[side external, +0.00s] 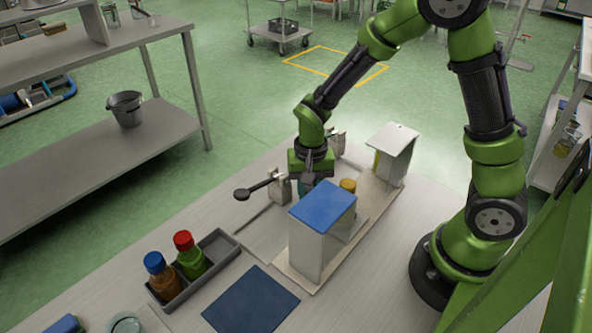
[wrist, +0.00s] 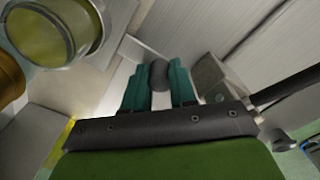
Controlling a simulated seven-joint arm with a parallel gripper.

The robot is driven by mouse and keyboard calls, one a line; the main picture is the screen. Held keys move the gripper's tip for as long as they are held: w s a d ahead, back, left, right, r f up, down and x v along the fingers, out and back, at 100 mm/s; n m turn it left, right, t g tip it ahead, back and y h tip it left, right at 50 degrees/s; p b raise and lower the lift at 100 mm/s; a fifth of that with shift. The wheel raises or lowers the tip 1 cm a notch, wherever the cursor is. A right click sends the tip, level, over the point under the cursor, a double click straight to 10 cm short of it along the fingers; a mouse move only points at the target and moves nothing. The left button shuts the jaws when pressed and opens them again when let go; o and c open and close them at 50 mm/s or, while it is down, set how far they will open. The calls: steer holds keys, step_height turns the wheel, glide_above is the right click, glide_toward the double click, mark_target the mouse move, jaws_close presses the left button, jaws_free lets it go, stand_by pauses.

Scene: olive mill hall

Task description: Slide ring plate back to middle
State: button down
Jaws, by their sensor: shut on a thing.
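My gripper (side external: 306,187) points down at the far side of a pale base board (side external: 290,268), between two box-shaped towers. In the wrist view its teal fingers (wrist: 159,88) are closed on a dark rounded knob (wrist: 158,74). A pale flat strip (wrist: 128,47) lies beside the knob and runs toward a glass jar with yellow-green contents (wrist: 52,30); it may be part of the ring plate, but I cannot tell for sure. The near tower has a blue top (side external: 323,203), the far one a white top (side external: 394,137). The near tower and my gripper hide much of the plate.
A grey block (side external: 280,187) with a black ball-ended lever (side external: 256,188) stands close left of my gripper. An amber-topped item (side external: 348,186) is right of it. A grey tray (side external: 217,245) with two bottles and a dark blue mat (side external: 251,301) lie nearer the front.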

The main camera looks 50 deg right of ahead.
steer(key=shift+d, duration=0.7)
steer(key=c, duration=0.9)
jaws_free()
steer(key=shift+r, duration=0.1)
step_height(320, 180, up, 17)
